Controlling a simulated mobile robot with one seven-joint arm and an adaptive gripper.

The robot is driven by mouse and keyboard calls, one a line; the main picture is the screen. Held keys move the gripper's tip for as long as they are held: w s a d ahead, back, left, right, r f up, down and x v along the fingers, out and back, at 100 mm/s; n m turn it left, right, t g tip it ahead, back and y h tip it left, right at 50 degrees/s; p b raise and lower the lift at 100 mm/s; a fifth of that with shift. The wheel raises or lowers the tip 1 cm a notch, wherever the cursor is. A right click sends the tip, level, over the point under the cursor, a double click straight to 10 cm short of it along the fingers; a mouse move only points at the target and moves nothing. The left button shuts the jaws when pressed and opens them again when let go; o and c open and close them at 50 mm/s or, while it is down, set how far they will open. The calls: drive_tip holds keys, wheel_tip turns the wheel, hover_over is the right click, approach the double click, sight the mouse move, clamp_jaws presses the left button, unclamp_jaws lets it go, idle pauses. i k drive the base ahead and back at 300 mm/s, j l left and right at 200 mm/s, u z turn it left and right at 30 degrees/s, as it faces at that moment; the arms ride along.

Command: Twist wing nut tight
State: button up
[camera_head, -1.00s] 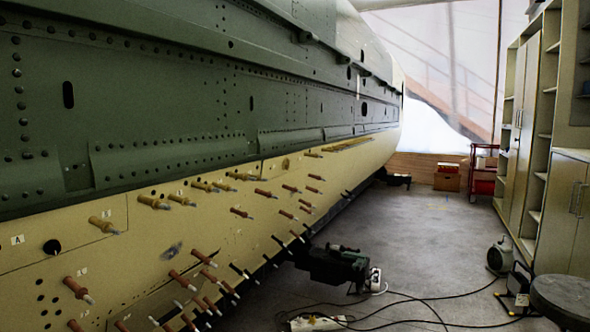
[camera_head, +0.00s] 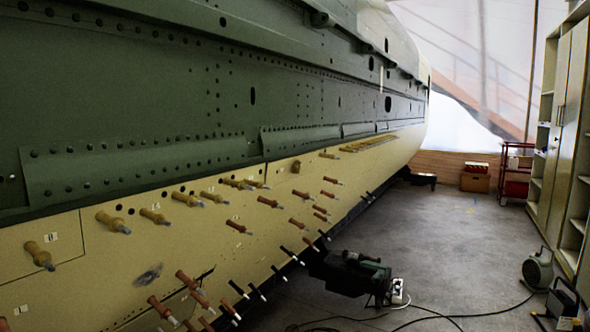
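My gripper and arm are not in this view. The fuselage side fills the left, a dark green skin (camera_head: 120,100) above a cream panel (camera_head: 80,290). Several brass-coloured fasteners (camera_head: 113,222) stick out along the top of the cream panel. Several reddish-brown fasteners (camera_head: 238,226) stick out lower down, and several dark ones (camera_head: 239,288) run along the bottom edge. They are too small to tell which carries a wing nut or whether any is tight.
A dark green machine (camera_head: 350,272) stands on the floor beside the panel's lower edge. Cables (camera_head: 440,318) cross the floor near a round grey device (camera_head: 537,268). Cabinets (camera_head: 573,120) line the right. The grey floor (camera_head: 460,230) between is mostly clear.

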sight(296, 167)
drive_tip(key=i+l+u, duration=0.15)
drive_tip(key=i+l, duration=0.55)
drive_tip(key=i, duration=0.85)
drive_tip(key=j+u, duration=0.05)
